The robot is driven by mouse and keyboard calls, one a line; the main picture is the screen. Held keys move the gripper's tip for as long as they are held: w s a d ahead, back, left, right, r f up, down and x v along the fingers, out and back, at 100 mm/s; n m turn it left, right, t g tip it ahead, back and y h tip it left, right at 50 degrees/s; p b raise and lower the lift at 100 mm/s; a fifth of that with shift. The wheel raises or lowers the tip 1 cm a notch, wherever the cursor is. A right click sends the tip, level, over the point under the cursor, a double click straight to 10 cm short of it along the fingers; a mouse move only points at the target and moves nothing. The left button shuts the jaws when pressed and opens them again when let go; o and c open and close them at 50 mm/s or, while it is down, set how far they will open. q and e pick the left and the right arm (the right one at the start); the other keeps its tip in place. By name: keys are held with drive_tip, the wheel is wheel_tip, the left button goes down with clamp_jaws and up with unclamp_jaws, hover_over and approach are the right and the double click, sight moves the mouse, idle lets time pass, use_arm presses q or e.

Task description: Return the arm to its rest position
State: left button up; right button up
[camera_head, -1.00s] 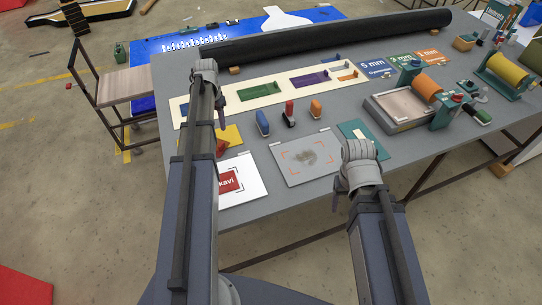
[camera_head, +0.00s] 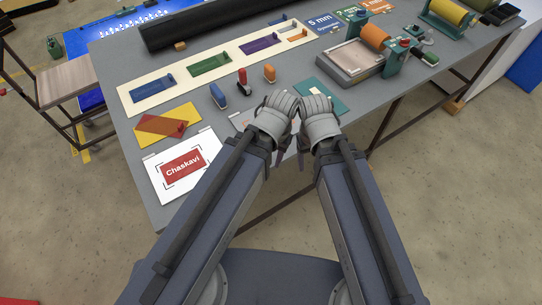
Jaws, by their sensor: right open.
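My left arm (camera_head: 225,190) reaches in from the lower left, and its wrist (camera_head: 275,115) is near the front edge of the grey table. My left gripper is mostly hidden below that wrist. My right arm (camera_head: 350,190) comes up from the lower right, with its wrist (camera_head: 318,115) beside the left one. My right gripper (camera_head: 301,157) shows only as dark finger parts below the wrist, open and holding nothing that I can see. The two wrists are very close together; whether they touch is unclear.
The grey table (camera_head: 225,140) carries a white Chaskavi card (camera_head: 200,180), yellow and red sheets (camera_head: 150,135), blue (camera_head: 217,96), red (camera_head: 242,88) and orange (camera_head: 269,72) tools and a roller tray (camera_head: 345,60). A stool (camera_head: 65,80) stands left.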

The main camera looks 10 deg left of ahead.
wheel_tip(320, 180, down, 6)
drive_tip(key=b, duration=0.6)
drive_tip(key=shift+f, duration=0.15)
idle(0.6)
